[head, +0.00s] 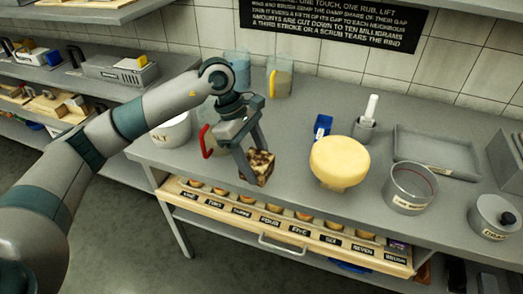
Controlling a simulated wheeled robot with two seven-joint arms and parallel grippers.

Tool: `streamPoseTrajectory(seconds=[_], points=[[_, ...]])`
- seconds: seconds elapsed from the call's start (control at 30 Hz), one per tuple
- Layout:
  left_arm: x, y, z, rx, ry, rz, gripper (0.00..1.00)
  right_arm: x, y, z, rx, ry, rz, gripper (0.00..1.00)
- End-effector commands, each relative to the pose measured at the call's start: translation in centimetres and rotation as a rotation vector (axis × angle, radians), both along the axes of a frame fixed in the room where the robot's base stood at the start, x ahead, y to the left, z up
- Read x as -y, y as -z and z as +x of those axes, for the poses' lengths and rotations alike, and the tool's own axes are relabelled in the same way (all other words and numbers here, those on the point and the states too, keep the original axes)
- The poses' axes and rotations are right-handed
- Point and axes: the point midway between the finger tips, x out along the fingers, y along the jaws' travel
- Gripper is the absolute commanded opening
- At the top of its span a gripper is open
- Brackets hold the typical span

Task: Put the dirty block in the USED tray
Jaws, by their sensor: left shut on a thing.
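My left gripper (254,163) is shut on the dirty block (263,166), a small pale block with dark brown blotches. The block is near the table's front edge, above or just behind the labelled rack; its exact height is hard to tell. My right gripper is out of view.
A yellow cheese wheel (340,161) stands on the grey table, right of the block. A grey pot (410,188), a lidded pot (494,216), a white-handled tool in a holder (367,122), a blue item (322,126), jugs (279,78) and a red-handled jug (207,142) stand around.

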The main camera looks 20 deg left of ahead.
Motion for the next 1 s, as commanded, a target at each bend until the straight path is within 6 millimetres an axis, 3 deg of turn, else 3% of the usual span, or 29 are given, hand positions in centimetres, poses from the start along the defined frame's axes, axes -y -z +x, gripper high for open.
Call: streamPoseTrajectory(seconds=[0.6,0.8,1.0], points=[[-1.9,0.7,-9.0,0.001,1.233,0.002,0.29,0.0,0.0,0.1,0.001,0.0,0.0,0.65],[-2.3,0.6,-10.4,0.002,1.404,0.0,0.29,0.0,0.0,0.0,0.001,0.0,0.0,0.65],[-2.3,0.6,-10.5,0.003,1.422,-0.001,0.29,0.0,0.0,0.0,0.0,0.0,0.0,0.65]])
